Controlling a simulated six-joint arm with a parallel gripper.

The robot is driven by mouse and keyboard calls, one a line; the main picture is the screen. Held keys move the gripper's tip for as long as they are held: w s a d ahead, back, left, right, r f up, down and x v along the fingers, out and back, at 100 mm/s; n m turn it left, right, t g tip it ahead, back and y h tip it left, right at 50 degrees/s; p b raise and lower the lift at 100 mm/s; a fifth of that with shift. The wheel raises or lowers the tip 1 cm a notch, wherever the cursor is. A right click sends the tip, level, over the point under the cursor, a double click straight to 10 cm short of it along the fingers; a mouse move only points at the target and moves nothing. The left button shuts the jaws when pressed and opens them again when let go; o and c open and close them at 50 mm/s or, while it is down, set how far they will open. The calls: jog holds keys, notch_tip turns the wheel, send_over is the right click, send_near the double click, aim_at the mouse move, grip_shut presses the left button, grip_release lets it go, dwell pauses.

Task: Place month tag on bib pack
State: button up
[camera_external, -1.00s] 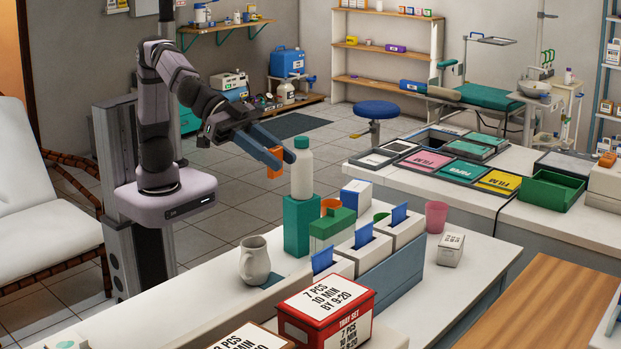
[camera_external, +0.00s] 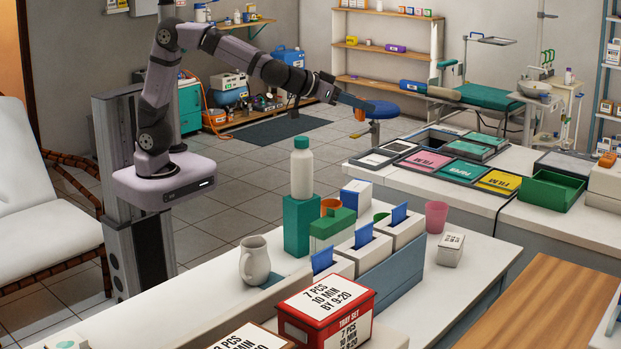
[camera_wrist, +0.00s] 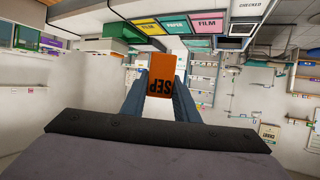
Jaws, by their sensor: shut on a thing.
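My gripper (camera_external: 364,107) is shut on an orange month tag (camera_external: 360,115) and holds it up in the air, short of the far counter's left end. In the wrist view the tag (camera_wrist: 160,76) is between the fingers (camera_wrist: 157,92), with "SEP" in black, upside down. No pack can be clearly read as the bib pack. A small white pack with dark print (camera_external: 451,249) sits on the near counter, its label too small to read. A red-lidded box (camera_external: 327,306) nearby reads "TRAY SET" and "7 PCS 10 MIN BY 9-20".
The far counter holds dark trays, a pink FILM panel (camera_external: 425,161), a green panel (camera_external: 463,171), a yellow FILM panel (camera_external: 499,182) and an open green bin (camera_external: 551,190). A white bottle (camera_external: 302,167) stands on a teal block (camera_external: 297,225). A pink cup (camera_external: 436,216) stands nearby.

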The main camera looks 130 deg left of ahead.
jog(key=s+a+n+g, duration=0.1)
jog(key=s+a, duration=0.3)
send_over(357, 186)
notch_tip(357, 186, down, 10)
jog(key=r, duration=0.1)
jog(key=shift+y, duration=0.4)
jog(key=shift+f+b, duration=0.5)
jog(key=shift+f, duration=5.35)
jog(key=shift+f, duration=0.15)
jog(key=o, duration=0.6)
jog(key=shift+f, duration=0.1)
jog(key=o, duration=0.4)
